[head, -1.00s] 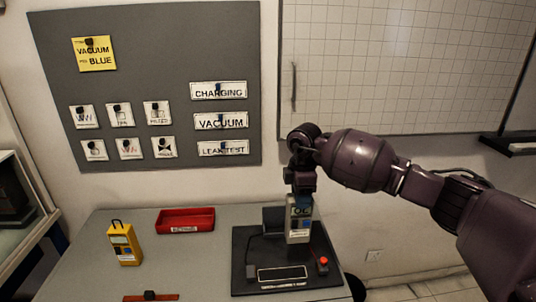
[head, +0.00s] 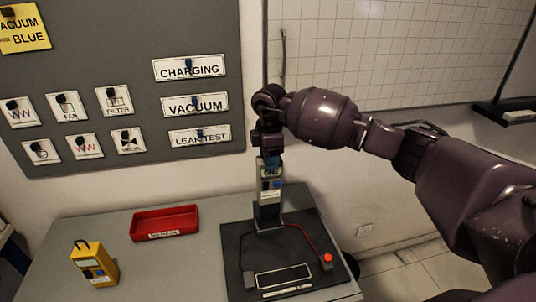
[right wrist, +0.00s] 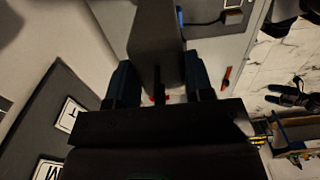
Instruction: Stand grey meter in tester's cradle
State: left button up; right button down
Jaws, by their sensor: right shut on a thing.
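The grey meter (head: 270,187) is upright in the head view, with a small display near its top and a blue patch on its face. My right gripper (head: 269,158) is shut on its upper end from above. In the right wrist view the grey meter (right wrist: 155,45) stands between the two dark fingers. The tester (head: 238,255) is a black base on the table. Its dark cradle (head: 268,218) is directly below the meter, and the meter's lower end meets it in the picture. I cannot tell whether the meter is fully seated.
A yellow meter (head: 94,265) stands at the table's left. A red tray (head: 165,222) lies behind it. The tester carries a red button (head: 327,258) and a labelled front panel (head: 284,276). The grey table (head: 180,270) is clear between tray and tester.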

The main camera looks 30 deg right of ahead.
aim_at(269, 182)
jog(key=shift+f+b, duration=0.4)
jog(key=shift+f, duration=0.3)
jog(key=shift+f+b, duration=2.75)
jog(key=shift+f, duration=1.2)
pick_arm(q)
jog(key=f, duration=0.1)
jog(key=w+f, duration=0.1)
jog(key=f, duration=0.2)
jog(key=shift+w+d+f, duration=0.1)
jog(key=shift+w+f, duration=0.25)
jog(key=shift+f, duration=0.05)
jog(key=shift+s, duration=0.2)
jog(key=shift+r, duration=0.1)
pick_arm(e)
jog(key=shift+w, duration=0.1)
